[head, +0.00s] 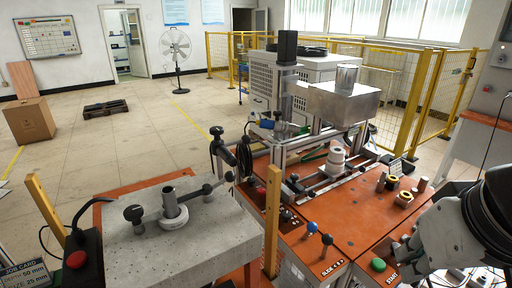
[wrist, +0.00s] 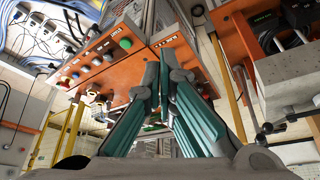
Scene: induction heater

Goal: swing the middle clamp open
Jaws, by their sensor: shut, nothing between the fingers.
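Black-and-metal clamp hardware (head: 225,148) stands between the grey plate and the orange bench in the head view. A dark bar with round knobs (head: 206,190) reaches from there over the plate (head: 150,255), beside a metal post (head: 170,202) in a pale ring (head: 174,219). I cannot tell which part is the middle clamp, or how far it is swung. My gripper (wrist: 162,62) shows in the wrist view, its teal-sided fingers shut and empty. My arm is at the right of the head view, well apart from the clamp hardware.
The orange bench (head: 350,233) carries a white stacked part (head: 336,160) between rails, and a green start button (head: 378,264). A metal box (head: 343,104) overhangs the bench. A red button (head: 77,259) is at left.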

